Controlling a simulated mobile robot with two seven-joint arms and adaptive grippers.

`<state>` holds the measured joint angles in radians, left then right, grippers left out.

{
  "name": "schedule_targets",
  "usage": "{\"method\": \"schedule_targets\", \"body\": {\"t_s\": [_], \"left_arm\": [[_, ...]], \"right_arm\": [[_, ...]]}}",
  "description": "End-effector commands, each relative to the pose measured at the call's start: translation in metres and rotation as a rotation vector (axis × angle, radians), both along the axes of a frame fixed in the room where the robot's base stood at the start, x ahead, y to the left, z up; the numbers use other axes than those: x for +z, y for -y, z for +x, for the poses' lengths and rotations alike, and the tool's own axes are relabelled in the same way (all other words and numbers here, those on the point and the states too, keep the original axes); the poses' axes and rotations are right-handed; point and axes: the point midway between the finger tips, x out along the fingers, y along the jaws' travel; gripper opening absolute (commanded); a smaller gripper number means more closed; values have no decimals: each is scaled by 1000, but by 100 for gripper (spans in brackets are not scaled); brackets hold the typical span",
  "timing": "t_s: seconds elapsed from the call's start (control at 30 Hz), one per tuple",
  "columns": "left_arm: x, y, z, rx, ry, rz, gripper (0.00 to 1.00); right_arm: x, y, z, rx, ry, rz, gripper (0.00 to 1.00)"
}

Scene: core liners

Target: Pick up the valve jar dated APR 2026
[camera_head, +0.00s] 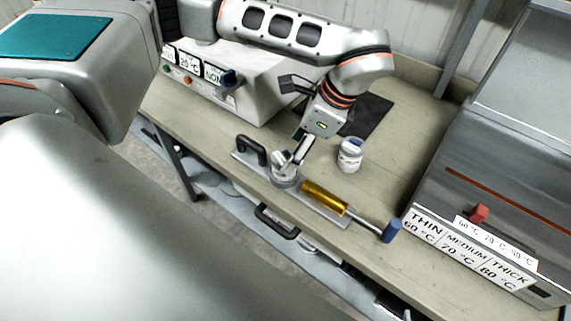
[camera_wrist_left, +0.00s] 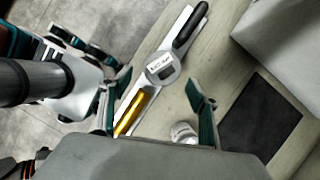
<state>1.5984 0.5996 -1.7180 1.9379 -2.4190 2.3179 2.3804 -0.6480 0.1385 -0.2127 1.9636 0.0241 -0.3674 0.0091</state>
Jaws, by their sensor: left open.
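A white jar (camera_head: 350,155) with a blue mark on its lid stands on the bench, right of my left gripper. It also shows in the left wrist view (camera_wrist_left: 183,132), partly hidden by my gripper body. A round grey-topped piece (camera_head: 284,178) sits on a metal hand tool (camera_head: 333,214); its top bears a label (camera_wrist_left: 160,68) too small to read. I cannot read a date on either. My left gripper (camera_head: 290,158) is open above the tool; its spread fingers show in the wrist view (camera_wrist_left: 155,108). Parts resembling my right gripper (camera_wrist_left: 100,62) show there, jaw state unclear.
The tool has a black handle (camera_head: 250,151), gold cylinder (camera_head: 323,198) and blue end (camera_head: 391,232). A white control box (camera_head: 225,88) and a dark mat (camera_head: 371,112) lie behind. A grey machine (camera_head: 500,190) stands right. Bench around the white jar is clear.

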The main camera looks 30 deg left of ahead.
Motion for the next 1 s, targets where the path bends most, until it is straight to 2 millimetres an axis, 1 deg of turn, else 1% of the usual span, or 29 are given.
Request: {"method": "schedule_targets", "body": {"t_s": [0.27, 0.4, 0.53, 0.7, 0.73, 0.77, 0.8, 0.9, 0.97, 1.0], "left_arm": [[-27, -21, -4, 0, -5, -2, 61], [-44, -26, -5, -1, -4, -2, 61], [-49, -28, -6, -3, -3, -3, 61], [-49, -28, -6, -3, -3, -3, 61], [-49, -28, -5, -3, -3, -3, 58], [-49, -28, -5, -3, -3, -3, 51], [-49, -28, -5, -3, -3, -3, 40], [-49, -28, -5, -3, -3, -3, 17], [-49, -28, -5, -3, -3, -3, 17], [-49, -27, -5, -3, -2, -4, 13]], "right_arm": [[10, 0, -1, 1, -3, -1, 58], [11, 0, -1, 1, -3, -1, 58], [11, 0, -1, 1, -3, -1, 58], [11, 0, -1, 0, -3, -2, 58], [11, 0, -1, 0, -3, -2, 58], [11, 0, -1, 0, -2, -1, 58], [11, 0, -1, 0, -2, -1, 58], [12, 0, 0, 1, -1, -2, 58], [12, 0, 0, 1, -1, -2, 58], [12, 0, 0, 1, 0, -1, 58]]}}
